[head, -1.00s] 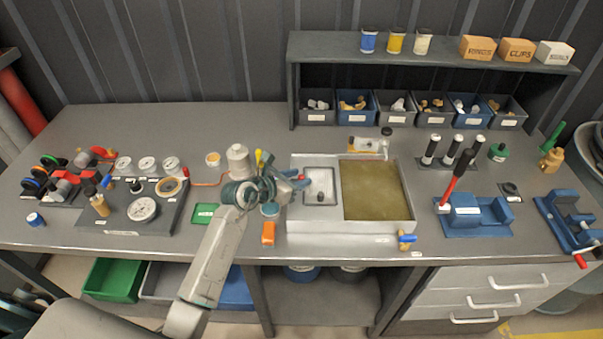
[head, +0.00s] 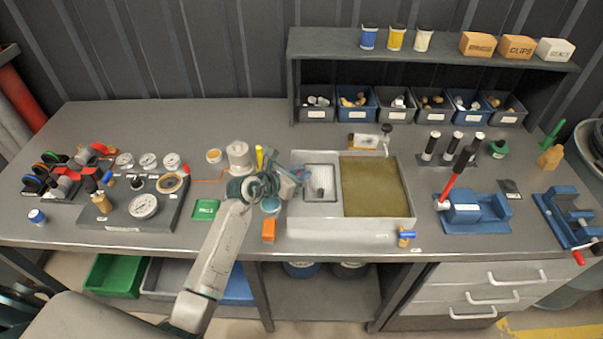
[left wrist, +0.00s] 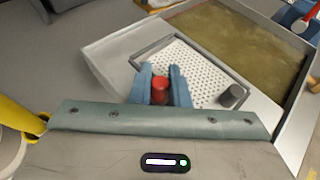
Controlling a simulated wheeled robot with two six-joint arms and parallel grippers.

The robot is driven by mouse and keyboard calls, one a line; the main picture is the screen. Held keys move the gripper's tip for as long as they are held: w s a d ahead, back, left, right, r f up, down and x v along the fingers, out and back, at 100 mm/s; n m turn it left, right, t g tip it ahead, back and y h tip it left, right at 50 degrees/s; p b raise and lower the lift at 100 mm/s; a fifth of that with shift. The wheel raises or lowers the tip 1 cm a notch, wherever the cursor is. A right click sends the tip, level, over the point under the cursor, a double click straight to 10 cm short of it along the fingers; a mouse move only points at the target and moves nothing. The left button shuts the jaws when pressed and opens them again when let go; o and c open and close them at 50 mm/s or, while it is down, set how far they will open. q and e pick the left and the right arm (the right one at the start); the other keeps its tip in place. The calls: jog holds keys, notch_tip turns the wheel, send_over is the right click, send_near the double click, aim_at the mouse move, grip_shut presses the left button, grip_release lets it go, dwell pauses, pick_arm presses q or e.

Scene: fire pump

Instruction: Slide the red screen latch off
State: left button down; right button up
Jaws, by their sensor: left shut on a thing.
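The red latch (left wrist: 160,88) shows in the left wrist view as a short red knob at the near edge of the perforated screen (left wrist: 190,65). My left gripper (left wrist: 160,86) has its blue fingers on both sides of the red knob and is shut on it. In the head view the screen (head: 320,181) lies in the left part of a metal tray, and my left gripper (head: 300,177) reaches its left edge from the left. The fingers mostly hide the latch there. A grey knob (left wrist: 232,96) stands at the screen's near right corner. My right gripper is not in view.
The tray (head: 340,226) holds murky greenish liquid (head: 372,187) right of the screen. An orange block (head: 269,230) and a white spool-like part (head: 239,156) are close to my left arm. A blue vise (head: 470,211) stands right of the tray. The bench's back left is clear.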

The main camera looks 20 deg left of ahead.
pick_arm(q)
jog(key=shift+s+a, duration=0.2)
jog(key=shift+a, duration=0.5)
jog(key=c, duration=1.7)
grip_release()
jog(key=shift+c, duration=0.2)
jog(key=o, duration=0.4)
jog(key=shift+c, duration=0.2)
jog(key=shift+a, duration=0.15)
jog(key=shift+s, duration=0.15)
jog(key=shift+s+a+r, duration=0.1)
jog(key=shift+s, duration=0.1)
jog(key=b+v, duration=0.3)
jog(key=v, duration=0.5)
jog(key=shift+s+a, duration=0.3)
jog(key=shift+s+a+r, duration=0.25)
jog(key=shift+s+r, duration=0.2)
jog(key=shift+s, duration=0.1)
